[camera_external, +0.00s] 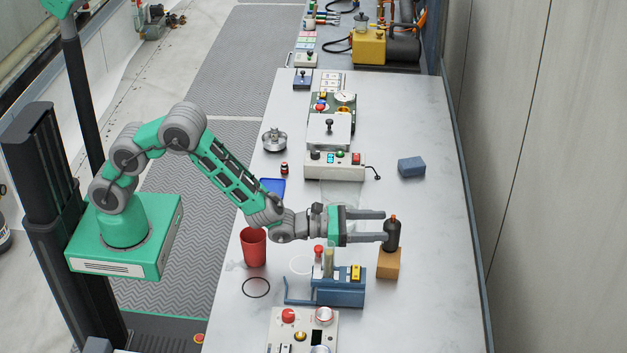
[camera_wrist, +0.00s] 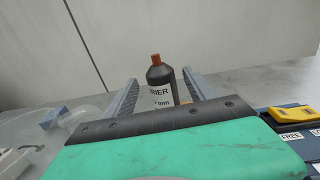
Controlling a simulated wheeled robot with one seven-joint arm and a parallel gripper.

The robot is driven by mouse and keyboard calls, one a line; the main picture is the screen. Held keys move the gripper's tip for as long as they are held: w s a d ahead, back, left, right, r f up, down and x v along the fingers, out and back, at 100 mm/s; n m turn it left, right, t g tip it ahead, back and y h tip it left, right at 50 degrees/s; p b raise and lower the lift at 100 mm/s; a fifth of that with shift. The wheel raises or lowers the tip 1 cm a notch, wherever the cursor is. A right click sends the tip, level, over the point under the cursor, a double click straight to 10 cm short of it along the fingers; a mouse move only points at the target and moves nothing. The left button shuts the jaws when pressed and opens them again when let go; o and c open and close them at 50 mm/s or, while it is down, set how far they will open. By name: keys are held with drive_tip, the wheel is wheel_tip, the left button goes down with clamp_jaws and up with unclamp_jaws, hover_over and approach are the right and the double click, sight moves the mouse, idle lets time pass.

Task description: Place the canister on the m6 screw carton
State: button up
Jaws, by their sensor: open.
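The black canister (camera_external: 393,236) with an orange-brown cap stands upright on a small brown carton (camera_external: 389,264), which I take to be the m6 screw carton. My gripper (camera_external: 384,225) is open, its fingers pointing right and level, with the tips beside the canister. In the wrist view the canister (camera_wrist: 161,88) shows upright between the fingertips of my gripper (camera_wrist: 160,78), its white label partly readable. I see no finger closed on it. The carton is mostly hidden there behind the gripper body.
A blue device (camera_external: 340,291) with a yellow switch stands just left of the carton. A red cup (camera_external: 253,247) stands under my forearm. A blue block (camera_external: 411,167) lies farther back. A control box (camera_external: 334,167) stands behind my gripper. The table's right side is clear.

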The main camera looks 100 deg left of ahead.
drive_tip(key=s+a+r+n+g, duration=0.1)
drive_tip(key=s+r+n+g, duration=0.25)
drive_tip(key=s+n, duration=0.55)
drive_tip(key=s+a+r+n+g, duration=0.15)
drive_tip(key=s+n+g, duration=0.35)
drive_tip(key=n, duration=0.6)
drive_tip(key=s+d+n+g, duration=0.1)
drive_tip(key=s+n+g, duration=0.2)
drive_tip(key=s+n, duration=0.4)
drive_tip(key=s+d+n+g+h, duration=0.1)
drive_tip(key=s+n, duration=0.7)
drive_tip(key=s, duration=1.2)
drive_tip(key=shift+d+n+g+h, duration=0.3)
drive_tip(key=shift+d+g, duration=0.45)
drive_tip(key=shift+g, duration=0.2)
drive_tip(key=shift+f, duration=0.1)
